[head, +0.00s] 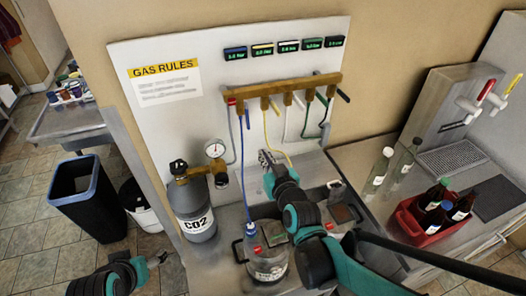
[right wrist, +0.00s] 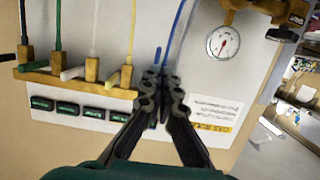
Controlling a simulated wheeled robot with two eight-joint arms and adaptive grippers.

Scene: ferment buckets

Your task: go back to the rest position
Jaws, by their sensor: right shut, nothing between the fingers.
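The panel appears upside down in that view. My left gripper (head: 160,259) is small at the bottom left of the head view, over the floor. I cannot tell whether its fingers are open or shut.
A CO2 cylinder (head: 194,208) with a gauge (head: 215,149) stands left of the right arm. A red crate of bottles (head: 415,225) is on the right counter. A dark bin (head: 84,196) stands on the floor.

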